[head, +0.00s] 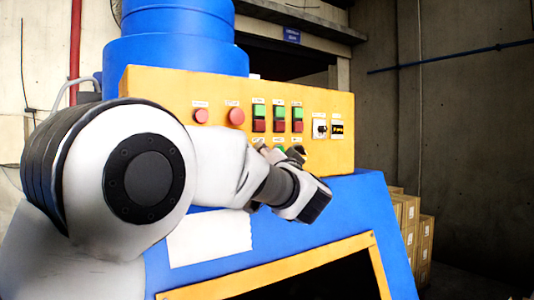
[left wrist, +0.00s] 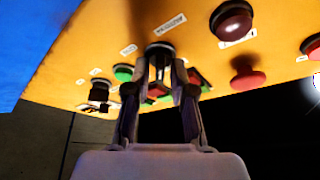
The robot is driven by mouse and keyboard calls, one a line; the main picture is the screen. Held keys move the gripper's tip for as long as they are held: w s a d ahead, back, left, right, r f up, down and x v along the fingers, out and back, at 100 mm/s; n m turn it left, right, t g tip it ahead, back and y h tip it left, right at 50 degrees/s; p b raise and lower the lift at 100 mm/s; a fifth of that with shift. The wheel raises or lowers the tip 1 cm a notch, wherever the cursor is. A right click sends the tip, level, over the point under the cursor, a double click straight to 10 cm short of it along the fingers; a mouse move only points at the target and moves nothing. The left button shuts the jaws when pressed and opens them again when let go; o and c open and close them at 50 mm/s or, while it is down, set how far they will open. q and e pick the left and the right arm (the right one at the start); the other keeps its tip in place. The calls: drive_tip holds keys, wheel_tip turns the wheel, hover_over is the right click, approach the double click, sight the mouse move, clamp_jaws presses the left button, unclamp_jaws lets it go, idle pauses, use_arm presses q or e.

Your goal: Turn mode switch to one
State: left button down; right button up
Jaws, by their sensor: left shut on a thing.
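The yellow control panel (head: 160,90) sits on the blue machine, and its lower row of controls is partly hidden behind my left arm. My left gripper (head: 281,157) is at this lower row. In the left wrist view, its two fingers (left wrist: 160,78) are shut on a dark selector switch (left wrist: 159,49), one finger on each side of the handle. The switch has a round dark collar against the panel and a small white label beside it. The label is too small to read, so I cannot confirm the switch's name or setting. My right gripper is not in view.
Red buttons (head: 236,116) and green-over-red button pairs (head: 297,118) line the upper panel. A green button (left wrist: 123,73) and red mushroom buttons (left wrist: 247,79) lie near the gripper. Boxes (head: 409,215) stand at far right.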

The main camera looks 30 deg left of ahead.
use_arm(q)
drive_tip(key=shift+n, duration=0.6)
drive_tip(key=shift+w+d+r+n+g+y+b, duration=0.1)
drive_tip(key=shift+n+g+y+b, duration=0.6)
drive_tip(key=shift+n+g, duration=1.95)
drive_tip(key=shift+a+r+n+g+y+b, duration=0.1)
drive_tip(key=shift+n+g+y+b, duration=0.55)
drive_tip(key=shift+n, duration=3.95)
drive_tip(key=shift+w+d+r+n+g+y+b, duration=0.1)
drive_tip(key=shift+n+g+y+b, duration=0.55)
drive_tip(key=shift+n+g, duration=2)
drive_tip(key=shift+n+t, duration=0.85)
drive_tip(key=shift+n, duration=0.25)
drive_tip(key=c, duration=1.3)
unclamp_jaws()
drive_tip(key=shift+o, duration=0.2)
drive_tip(key=shift+w+a+f, duration=0.15)
drive_tip(key=shift+a+f, duration=0.1)
drive_tip(key=shift+a, duration=0.1)
drive_tip(key=v, duration=1.2)
